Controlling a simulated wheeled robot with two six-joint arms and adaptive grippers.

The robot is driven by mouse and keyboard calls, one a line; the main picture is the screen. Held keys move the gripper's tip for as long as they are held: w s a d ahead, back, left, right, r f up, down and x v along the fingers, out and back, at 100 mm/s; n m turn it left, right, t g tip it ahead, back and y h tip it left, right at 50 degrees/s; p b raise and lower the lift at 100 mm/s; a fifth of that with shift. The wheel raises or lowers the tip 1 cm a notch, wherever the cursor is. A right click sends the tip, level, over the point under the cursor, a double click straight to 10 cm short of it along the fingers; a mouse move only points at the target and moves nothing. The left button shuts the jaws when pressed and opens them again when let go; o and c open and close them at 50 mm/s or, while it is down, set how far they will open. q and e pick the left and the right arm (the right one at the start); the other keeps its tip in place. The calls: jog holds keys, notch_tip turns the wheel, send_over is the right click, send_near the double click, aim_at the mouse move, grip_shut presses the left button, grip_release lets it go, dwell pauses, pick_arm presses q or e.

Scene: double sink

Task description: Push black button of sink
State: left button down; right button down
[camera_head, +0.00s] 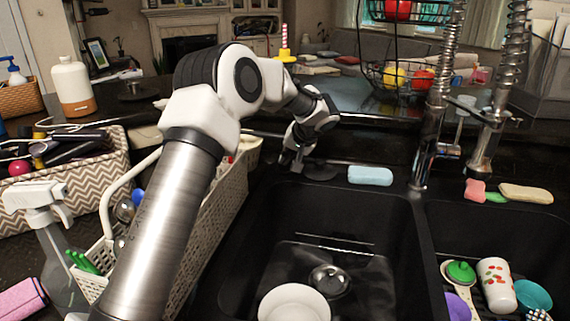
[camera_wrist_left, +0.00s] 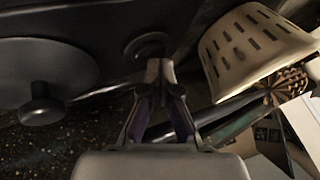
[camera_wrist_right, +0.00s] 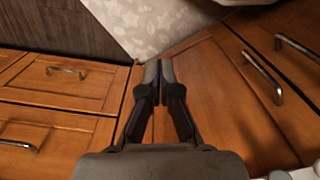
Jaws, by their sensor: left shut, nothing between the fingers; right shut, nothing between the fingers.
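A small round black button (camera_wrist_left: 150,45) shows in the left wrist view on the dark rim of the sink, just beyond my left fingertips. My left gripper (camera_wrist_left: 160,68) is shut and empty; its tips overlap the button's lower edge, and I cannot tell if they touch it. In the head view my left gripper (camera_head: 290,160) points down at the back left corner of the left sink basin (camera_head: 345,235), and the button is hidden there. My right gripper (camera_wrist_right: 158,68) is shut and empty, in front of wooden cupboards, and is outside the head view.
A dark disc with a knob (camera_wrist_left: 40,80) lies left of the fingers. A white slotted basket (camera_head: 215,215) stands close to my left arm. A blue sponge (camera_head: 370,176) and the faucet (camera_head: 428,140) are to the right. A white plate (camera_head: 293,303) is in the left basin.

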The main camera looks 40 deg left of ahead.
dwell(0.3)
pick_arm(q)
jog(key=shift+r+p, duration=0.7)
jog(key=shift+r, duration=0.2)
notch_tip(320, 180, up, 5)
jog(key=p, duration=0.3)
jog(key=shift+r+p, duration=0.1)
jog(key=shift+p, duration=0.25)
